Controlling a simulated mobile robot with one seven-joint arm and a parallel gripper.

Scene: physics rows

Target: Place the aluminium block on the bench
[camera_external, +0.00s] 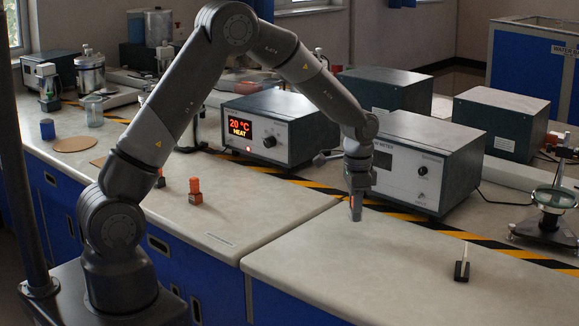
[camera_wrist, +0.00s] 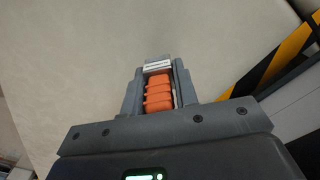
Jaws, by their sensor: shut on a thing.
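My gripper (camera_external: 355,190) points down over the right-hand bench top (camera_external: 330,262), close to the seam between the two bench tops. It is shut on the aluminium block (camera_external: 355,214), a small grey block with an orange ribbed grip. In the wrist view, the orange grip of the block (camera_wrist: 158,92) sits between the two grey fingers, with a pale labelled end beyond it. The fingers hide its sides. The block's lower end is at or just above the bench; I cannot tell whether it touches.
A meter box (camera_external: 420,165) stands just behind right of my gripper, and a lit heater box (camera_external: 285,130) behind left. A striped tape line (camera_external: 410,215) runs before them. The bench front is clear.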

